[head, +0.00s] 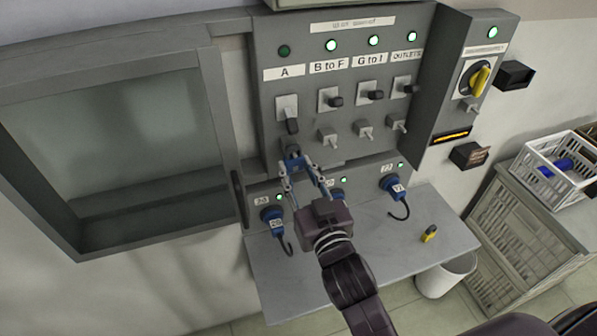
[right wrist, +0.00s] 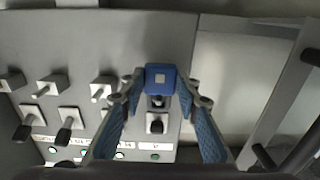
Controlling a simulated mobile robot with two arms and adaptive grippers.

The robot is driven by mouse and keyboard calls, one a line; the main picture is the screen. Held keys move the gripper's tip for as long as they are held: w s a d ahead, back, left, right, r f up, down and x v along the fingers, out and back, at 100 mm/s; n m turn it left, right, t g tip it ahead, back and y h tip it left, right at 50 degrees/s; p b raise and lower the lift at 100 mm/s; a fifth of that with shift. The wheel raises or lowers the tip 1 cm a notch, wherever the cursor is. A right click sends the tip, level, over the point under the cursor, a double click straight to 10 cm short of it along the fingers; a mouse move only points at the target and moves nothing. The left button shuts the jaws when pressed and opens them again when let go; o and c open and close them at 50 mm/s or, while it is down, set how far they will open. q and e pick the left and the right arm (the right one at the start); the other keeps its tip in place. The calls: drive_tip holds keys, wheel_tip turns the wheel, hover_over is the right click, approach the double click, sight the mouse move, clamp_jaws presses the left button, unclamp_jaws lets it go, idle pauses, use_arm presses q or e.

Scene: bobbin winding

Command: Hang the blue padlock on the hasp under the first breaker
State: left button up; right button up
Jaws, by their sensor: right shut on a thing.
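My right gripper (head: 296,164) is at the panel just below the first breaker (head: 288,108), labelled A. The breaker's black handle points down and the lamp above it is dark. In the right wrist view the blue padlock (right wrist: 161,78) sits between the fingertips of my right gripper (right wrist: 160,84), which is shut on it. The padlock is right at the hasp (right wrist: 157,101) under the breaker. I cannot tell whether the shackle is through the hasp. In the head view the fingers largely cover the padlock. My left gripper is not in view.
Three more breakers with lit green lamps stand to the right, with small hasps (head: 327,138) below them. Blue plugs (head: 271,215) with hooked cables sit along the lower panel. A grey shelf (head: 300,282) holds a yellow-and-black item (head: 429,233). A white crate (head: 540,175) stands at right.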

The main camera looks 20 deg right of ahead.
drive_tip(key=shift+w, duration=0.15)
drive_tip(key=shift+f, duration=0.55)
idle(0.7)
drive_tip(key=o, duration=1.4)
drive_tip(key=shift+c, duration=0.2)
drive_tip(key=s, duration=1.2)
drive_tip(key=shift+d, duration=0.2)
drive_tip(key=shift+r, duration=0.1)
